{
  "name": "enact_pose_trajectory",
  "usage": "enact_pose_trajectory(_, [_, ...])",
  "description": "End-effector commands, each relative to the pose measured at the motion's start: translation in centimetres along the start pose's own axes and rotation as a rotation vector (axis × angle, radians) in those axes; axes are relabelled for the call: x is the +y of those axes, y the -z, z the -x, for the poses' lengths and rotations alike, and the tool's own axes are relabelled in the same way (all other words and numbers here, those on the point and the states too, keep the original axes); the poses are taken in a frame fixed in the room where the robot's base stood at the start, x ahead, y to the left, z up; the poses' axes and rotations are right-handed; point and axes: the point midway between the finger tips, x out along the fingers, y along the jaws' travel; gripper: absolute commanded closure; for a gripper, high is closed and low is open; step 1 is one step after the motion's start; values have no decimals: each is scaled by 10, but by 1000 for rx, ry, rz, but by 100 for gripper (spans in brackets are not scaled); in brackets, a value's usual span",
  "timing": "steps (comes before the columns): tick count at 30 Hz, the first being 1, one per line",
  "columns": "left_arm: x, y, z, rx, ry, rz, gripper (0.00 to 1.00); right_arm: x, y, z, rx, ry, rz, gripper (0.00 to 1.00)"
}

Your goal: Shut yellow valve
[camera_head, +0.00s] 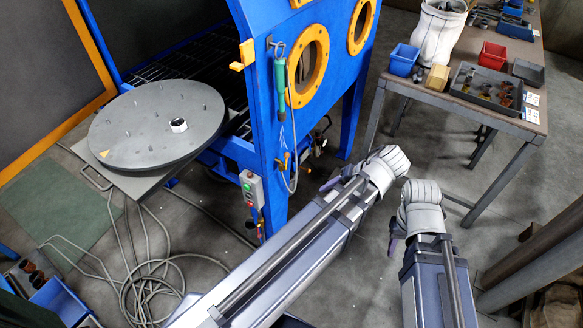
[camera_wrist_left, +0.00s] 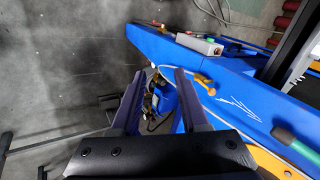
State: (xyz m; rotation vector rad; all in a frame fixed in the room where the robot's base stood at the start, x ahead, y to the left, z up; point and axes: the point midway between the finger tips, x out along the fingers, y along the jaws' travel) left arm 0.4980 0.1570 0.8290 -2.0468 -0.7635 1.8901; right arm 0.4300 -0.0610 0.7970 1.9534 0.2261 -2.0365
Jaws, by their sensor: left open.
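A small yellow valve handle (camera_head: 282,163) sticks out from the blue cabinet's front post, beside a hanging hose. In the left wrist view a yellow handle (camera_wrist_left: 206,84) stands out from the blue panel, to the right of my left gripper (camera_wrist_left: 159,73). That gripper is open, its two dark fingers apart with no grasped object visible. Past the fingers, a blue part with brass fittings (camera_wrist_left: 152,101) shows low down. My right gripper (camera_head: 396,240) is mostly hidden behind its arm; only a purple part shows, apart from the cabinet.
The blue cabinet (camera_head: 262,120) carries a grey control box (camera_head: 251,188) and a green-handled tool (camera_head: 280,82). A round grey turntable (camera_head: 150,115) stands left. Coiled cable (camera_head: 150,290) lies on the floor. A workbench (camera_head: 470,105) with bins stands right.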

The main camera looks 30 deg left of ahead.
Motion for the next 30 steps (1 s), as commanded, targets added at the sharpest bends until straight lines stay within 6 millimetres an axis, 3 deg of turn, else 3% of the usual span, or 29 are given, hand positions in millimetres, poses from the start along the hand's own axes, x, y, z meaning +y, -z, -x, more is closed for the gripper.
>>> enact_pose_trajectory(1, [4, 7, -18, 9, 36, 44, 55, -2, 1, -21, 0, -1, 0, 60])
enact_pose_trajectory(5, [-3, 26, -47, 49, 159, 202, 55, -5, 3, -57, 0, -2, 1, 60])
enact_pose_trajectory(9, [-14, 50, -80, 132, 326, 425, 55, -10, 6, -105, 0, -3, 1, 60])
enact_pose_trajectory(15, [-31, 81, -113, 308, 550, 745, 55, -16, 10, -169, 0, -5, 2, 60])
enact_pose_trajectory(22, [-45, 104, -128, 548, 738, 1041, 55, -21, 13, -226, 1, -8, 3, 60])
enact_pose_trajectory(30, [-52, 113, -126, 702, 821, 1186, 55, -23, 15, -248, 1, -9, 4, 60])
